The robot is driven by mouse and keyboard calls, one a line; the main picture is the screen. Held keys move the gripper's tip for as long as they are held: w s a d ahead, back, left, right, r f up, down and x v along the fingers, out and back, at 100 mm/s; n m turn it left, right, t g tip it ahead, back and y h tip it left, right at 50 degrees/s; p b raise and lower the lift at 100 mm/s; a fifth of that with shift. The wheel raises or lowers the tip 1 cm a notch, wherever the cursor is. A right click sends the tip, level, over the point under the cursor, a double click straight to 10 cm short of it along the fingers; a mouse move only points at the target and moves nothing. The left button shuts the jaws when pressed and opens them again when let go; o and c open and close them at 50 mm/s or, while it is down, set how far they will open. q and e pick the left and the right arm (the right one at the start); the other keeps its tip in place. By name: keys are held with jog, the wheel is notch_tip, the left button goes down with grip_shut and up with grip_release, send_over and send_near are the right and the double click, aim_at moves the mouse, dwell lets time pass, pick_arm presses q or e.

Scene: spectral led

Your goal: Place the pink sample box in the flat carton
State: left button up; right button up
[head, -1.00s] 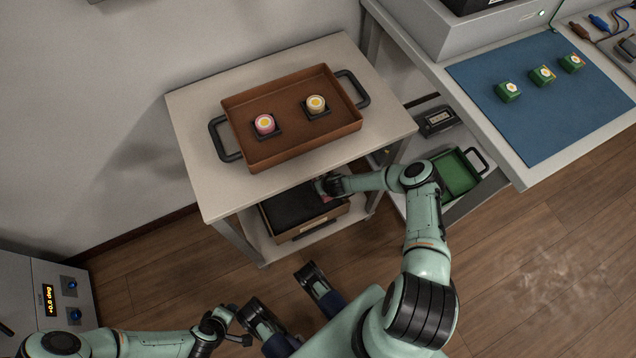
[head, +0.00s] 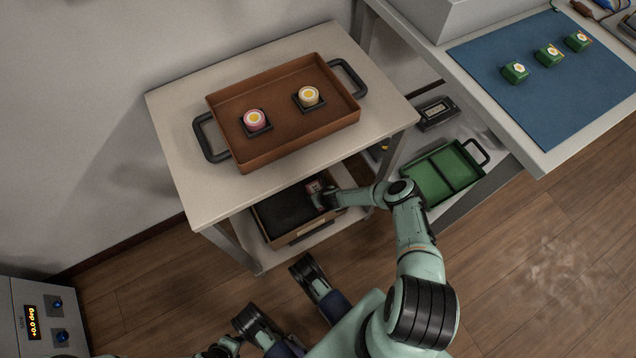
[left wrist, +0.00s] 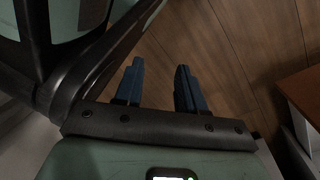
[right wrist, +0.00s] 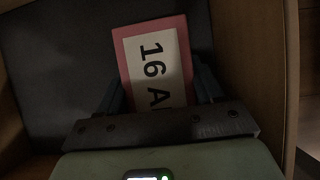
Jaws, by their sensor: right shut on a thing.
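The pink sample box (right wrist: 118,45) is in my right gripper (right wrist: 158,88), its white label marked "16 A" facing the right wrist camera. In the head view the box (head: 314,186) shows as a small pink-edged piece at the gripper's tip. The flat carton (head: 312,229) is brown with a dark inside and stands on the cart's lower shelf. My right gripper is shut on the box, over the carton's inside. Whether the box touches the carton floor, I cannot tell. My left gripper (left wrist: 160,80) is open and empty over the wooden floor.
The cart's top (head: 185,165) overhangs the carton and hides its back. A brown tray (head: 290,150) on top holds a pink and a cream piece. A green tray (head: 428,163) stands on the shelf at right. A blue mat (head: 540,100) bears green boxes.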

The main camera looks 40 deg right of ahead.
jog(key=shift+f, duration=0.1)
jog(key=o, duration=1.3)
pick_arm(q)
jog(key=shift+s, duration=0.1)
pick_arm(e)
jog(key=shift+o, duration=0.2)
pick_arm(q)
jog(key=w+d+r+t+p, duration=0.1)
jog(key=w+r+t+p, duration=0.25)
jog(key=w+r, duration=0.35)
pick_arm(e)
jog(key=v, duration=0.7)
jog(key=shift+w, duration=0.15)
jog(key=p+v, duration=0.2)
jog(key=v, duration=0.3)
jog(key=shift+p, duration=0.4)
pick_arm(q)
jog(key=shift+m+g+h, duration=0.3)
jog(key=shift+m+g, duration=0.1)
jog(key=shift+g, duration=0.55)
jog(key=s+d+r, duration=0.2)
jog(key=s, duration=0.1)
jog(key=shift+s+d+r, duration=0.1)
jog(key=shift+s, duration=0.1)
